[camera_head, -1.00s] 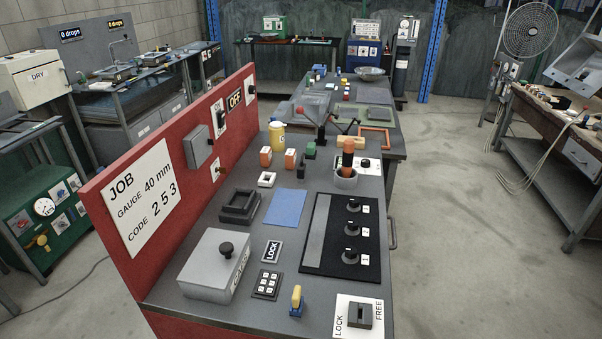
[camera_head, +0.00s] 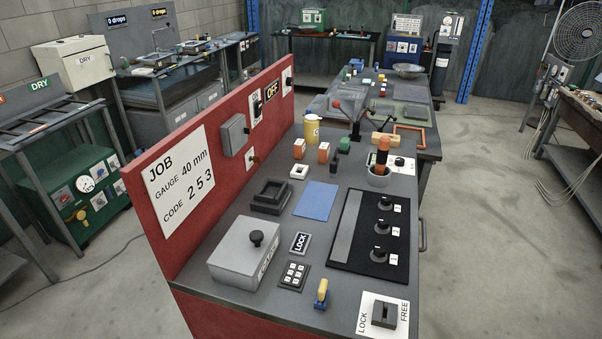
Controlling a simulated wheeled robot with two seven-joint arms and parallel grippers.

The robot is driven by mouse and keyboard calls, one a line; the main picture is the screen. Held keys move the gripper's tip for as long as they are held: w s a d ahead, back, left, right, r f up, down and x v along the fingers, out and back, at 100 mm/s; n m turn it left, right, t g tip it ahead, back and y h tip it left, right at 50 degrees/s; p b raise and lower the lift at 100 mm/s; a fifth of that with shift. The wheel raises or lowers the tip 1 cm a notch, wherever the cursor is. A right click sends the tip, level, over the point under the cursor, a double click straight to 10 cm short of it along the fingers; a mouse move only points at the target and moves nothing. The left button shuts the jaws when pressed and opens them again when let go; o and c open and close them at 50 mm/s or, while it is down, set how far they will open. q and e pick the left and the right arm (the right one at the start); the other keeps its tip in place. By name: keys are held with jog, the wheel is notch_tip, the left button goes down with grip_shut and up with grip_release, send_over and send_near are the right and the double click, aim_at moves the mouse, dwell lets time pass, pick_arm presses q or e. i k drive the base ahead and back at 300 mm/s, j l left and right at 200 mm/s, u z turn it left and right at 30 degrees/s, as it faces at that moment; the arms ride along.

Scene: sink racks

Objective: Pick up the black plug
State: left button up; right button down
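I cannot make out a black plug for certain in the head view. At the back left, two sink stations stand under signs reading "0 drops" (camera_head: 117,20). Small dark items lie on the nearer sink station (camera_head: 155,60), too small to tell apart. Neither of my grippers is in view.
A grey bench (camera_head: 225,285) with a red back panel (camera_head: 225,165) fills the middle. It carries a grey box (camera_head: 240,265) with a black knob, a blue sheet (camera_head: 316,200) and a black dial panel (camera_head: 350,240). A green cabinet (camera_head: 60,180) stands left. The floor (camera_head: 100,270) between them is mostly clear.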

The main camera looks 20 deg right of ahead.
aim_at(334, 164)
jog(key=k+l+u, duration=0.15)
jog(key=l, duration=1.8)
jog(key=i, duration=0.1)
